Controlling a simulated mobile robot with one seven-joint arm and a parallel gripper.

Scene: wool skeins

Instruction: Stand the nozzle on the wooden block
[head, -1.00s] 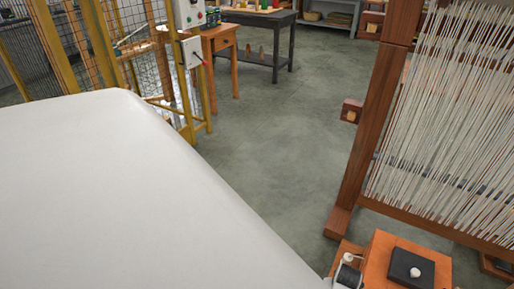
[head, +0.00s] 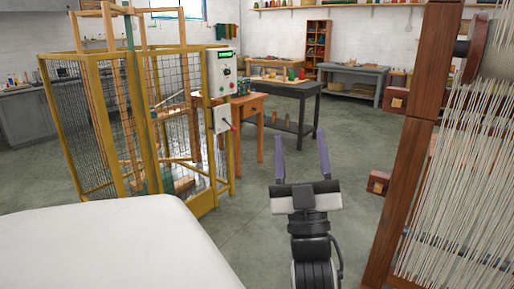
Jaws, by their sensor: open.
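My gripper (head: 301,140) is raised in the lower middle of the head view, with its two purple fingers pointing up and spread wide. It is open, with nothing between the fingers; the floor and the far benches show behind it. I cannot make out a nozzle or a wooden block for it in this view. Small coloured items stand on a dark table (head: 289,88) far behind, too small to tell apart.
A yellow-framed mesh cage (head: 100,130) with a control box (head: 221,72) stands at left. A wooden side table (head: 248,103) is beside it. A loom with a wooden post (head: 398,150) and pale threads (head: 455,200) fills the right. Grey floor (head: 350,150) lies open between.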

